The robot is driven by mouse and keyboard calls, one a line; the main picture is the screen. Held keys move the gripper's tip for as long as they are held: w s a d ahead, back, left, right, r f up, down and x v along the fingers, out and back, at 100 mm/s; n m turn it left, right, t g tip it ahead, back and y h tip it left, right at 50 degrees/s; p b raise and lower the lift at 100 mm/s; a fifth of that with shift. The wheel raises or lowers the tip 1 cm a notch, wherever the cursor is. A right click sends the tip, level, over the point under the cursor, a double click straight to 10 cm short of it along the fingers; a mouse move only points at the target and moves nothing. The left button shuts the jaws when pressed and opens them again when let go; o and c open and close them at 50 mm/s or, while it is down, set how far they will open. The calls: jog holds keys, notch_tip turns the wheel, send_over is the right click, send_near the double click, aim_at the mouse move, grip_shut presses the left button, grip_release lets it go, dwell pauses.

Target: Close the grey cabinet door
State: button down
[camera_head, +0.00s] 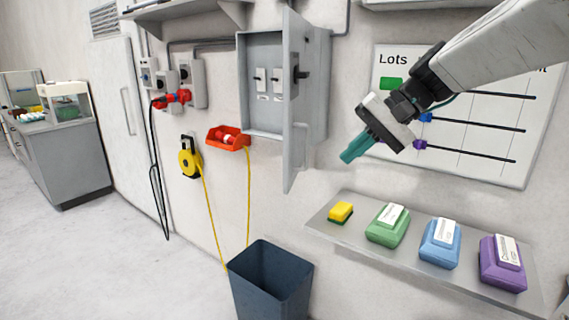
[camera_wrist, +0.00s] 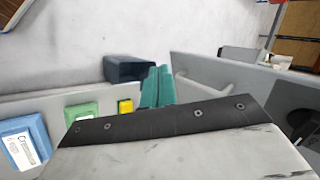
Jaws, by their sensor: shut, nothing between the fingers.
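The grey cabinet (camera_head: 262,137) hangs on the wall with its door (camera_head: 295,110) swung wide open, standing out from the wall and seen nearly edge-on. Breaker switches show inside the cabinet. My gripper (camera_head: 347,157) has teal fingers pressed together and empty. It hangs to the right of the door, apart from it in the head view. In the wrist view the gripper fingers (camera_wrist: 158,86) point away, and the grey door panel (camera_wrist: 235,77) with a bar handle (camera_wrist: 200,89) stands just right of them. Whether they touch the door cannot be told there.
A shelf (camera_head: 330,229) with a sponge and green, blue and purple packs lies below my gripper. A dark bin (camera_head: 272,283) stands on the floor. A red tray (camera_head: 228,138) and yellow cable reel (camera_head: 189,157) are left of the cabinet. A whiteboard (camera_head: 490,160) is behind my arm.

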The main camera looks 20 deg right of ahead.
jog(key=w+d+r+t, duration=0.1)
jog(key=w+d, duration=0.2)
send_near(290, 172)
jog(key=shift+m+y, duration=0.4)
jog(key=f, duration=0.1)
jog(key=a+f, duration=0.1)
jog(key=f, duration=0.1)
jog(key=w+a+f, duration=0.1)
jog(key=shift+w+a+f, duration=0.1)
jog(key=shift+a+f, duration=0.05)
jog(key=shift+f, duration=0.05)
jog(key=shift+w+a, duration=0.4)
jog(key=shift+a, duration=0.15)
